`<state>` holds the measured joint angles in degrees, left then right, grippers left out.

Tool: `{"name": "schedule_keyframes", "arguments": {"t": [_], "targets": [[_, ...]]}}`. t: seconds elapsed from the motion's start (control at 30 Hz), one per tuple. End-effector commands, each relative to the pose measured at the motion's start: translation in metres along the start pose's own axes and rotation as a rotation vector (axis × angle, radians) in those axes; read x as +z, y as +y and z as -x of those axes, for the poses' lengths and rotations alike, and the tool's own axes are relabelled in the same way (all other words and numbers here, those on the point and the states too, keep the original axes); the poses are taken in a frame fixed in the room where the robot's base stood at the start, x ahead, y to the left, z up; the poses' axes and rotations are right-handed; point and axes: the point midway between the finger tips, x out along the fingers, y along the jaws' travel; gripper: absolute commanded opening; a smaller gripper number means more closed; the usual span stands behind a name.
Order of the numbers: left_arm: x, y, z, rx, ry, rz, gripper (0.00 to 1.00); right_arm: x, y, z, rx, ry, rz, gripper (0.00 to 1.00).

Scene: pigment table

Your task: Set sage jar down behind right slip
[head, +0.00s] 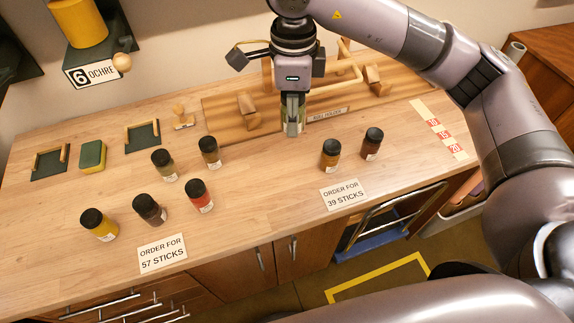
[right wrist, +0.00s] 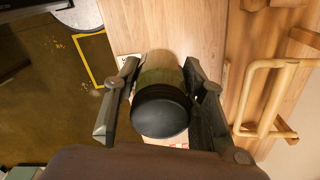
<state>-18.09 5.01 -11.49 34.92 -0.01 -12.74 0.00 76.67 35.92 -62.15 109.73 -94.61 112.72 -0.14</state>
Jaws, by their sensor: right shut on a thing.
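My right gripper (head: 292,128) is shut on the sage jar, above the table between the two jar groups. In the right wrist view the jar's black lid and greenish body (right wrist: 160,73) sit between the two fingers (right wrist: 160,112). In the head view the fingers mostly hide the jar. The right slip (head: 343,194), reading "ORDER FOR 39 STICKS", lies near the front edge, to the right of and nearer than my gripper. An amber jar (head: 330,154) and a red-brown jar (head: 372,144) stand behind it. My left gripper is not in view.
Several dark-lidded jars, including a red one (head: 199,196) and a yellow one (head: 99,225), stand behind the left slip (head: 162,253). A wooden rack (head: 228,117) is at the back. A numbered strip (head: 438,128) lies at right. Bare tabletop lies left of the amber jar.

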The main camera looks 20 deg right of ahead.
Motion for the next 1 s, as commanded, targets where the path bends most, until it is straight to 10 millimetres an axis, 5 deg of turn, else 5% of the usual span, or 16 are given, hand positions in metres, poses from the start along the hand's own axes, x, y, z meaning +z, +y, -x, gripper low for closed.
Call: {"name": "schedule_keyframes", "arguments": {"t": [0.2,0.37,1.0], "targets": [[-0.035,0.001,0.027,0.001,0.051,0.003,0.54,0.008,0.002,0.018,0.012,-0.005,-0.316,0.07],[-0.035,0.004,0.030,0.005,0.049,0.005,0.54,0.010,0.002,0.015,0.017,-0.005,-0.402,0.07],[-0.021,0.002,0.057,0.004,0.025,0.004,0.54,0.010,0.004,-0.123,0.017,-0.003,-0.408,0.07]]}}
